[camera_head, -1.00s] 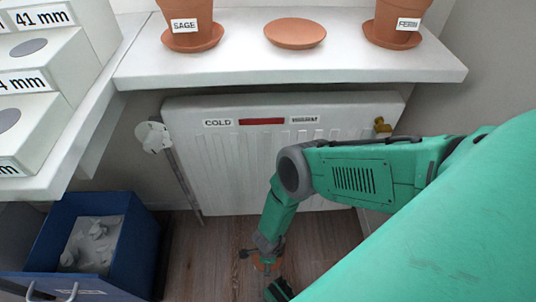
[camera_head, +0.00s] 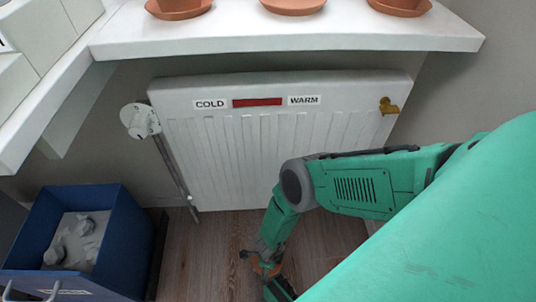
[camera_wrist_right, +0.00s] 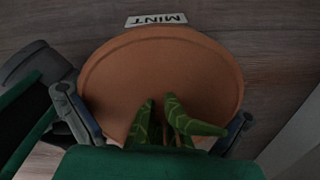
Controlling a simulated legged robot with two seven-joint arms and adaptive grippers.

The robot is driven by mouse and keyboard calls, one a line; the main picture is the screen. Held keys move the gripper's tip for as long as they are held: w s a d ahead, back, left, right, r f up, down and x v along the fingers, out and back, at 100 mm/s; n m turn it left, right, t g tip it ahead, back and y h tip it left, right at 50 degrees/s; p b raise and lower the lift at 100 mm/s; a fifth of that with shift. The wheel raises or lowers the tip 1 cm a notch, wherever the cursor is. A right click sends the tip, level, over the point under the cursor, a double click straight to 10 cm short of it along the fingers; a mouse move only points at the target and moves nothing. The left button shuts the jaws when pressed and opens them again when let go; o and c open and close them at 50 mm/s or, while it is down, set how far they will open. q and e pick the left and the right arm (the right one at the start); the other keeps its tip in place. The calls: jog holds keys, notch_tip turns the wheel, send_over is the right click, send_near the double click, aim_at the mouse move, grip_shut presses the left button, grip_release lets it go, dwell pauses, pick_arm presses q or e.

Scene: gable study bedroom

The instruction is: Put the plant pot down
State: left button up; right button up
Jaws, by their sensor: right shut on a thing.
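The plant pot (camera_wrist_right: 160,75) is round and terracotta, with green patterned leaves (camera_wrist_right: 180,120) and an upside-down MINT label (camera_wrist_right: 156,19) in the right wrist view. My right gripper (camera_wrist_right: 155,122) is shut on it, one finger at each side. Whether the pot touches the floor cannot be told. An empty terracotta saucer (camera_head: 293,5) lies on the white sill (camera_head: 290,30). My left gripper is not in view.
Terracotta pots on saucers (camera_head: 178,10) (camera_head: 400,8) stand either side of the empty saucer, cut off by the frame. A white radiator (camera_head: 270,140) with a brass valve (camera_head: 388,106) is below the sill. A blue bin (camera_head: 130,235) with grey contents stands at left.

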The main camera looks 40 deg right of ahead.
jog(key=shift+w+f+b, duration=0.1)
jog(key=shift+f+b, duration=0.35)
jog(key=shift+f, duration=0.5)
jog(key=shift+r, duration=0.15)
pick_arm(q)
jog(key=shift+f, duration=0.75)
pick_arm(e)
jog(key=o, duration=1.4)
pick_arm(q)
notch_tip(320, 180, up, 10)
jog(key=p, duration=1)
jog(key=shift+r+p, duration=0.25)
jog(key=shift+p, duration=0.15)
pick_arm(e)
jog(key=r, duration=1.2)
jog(key=shift+s, duration=0.2)
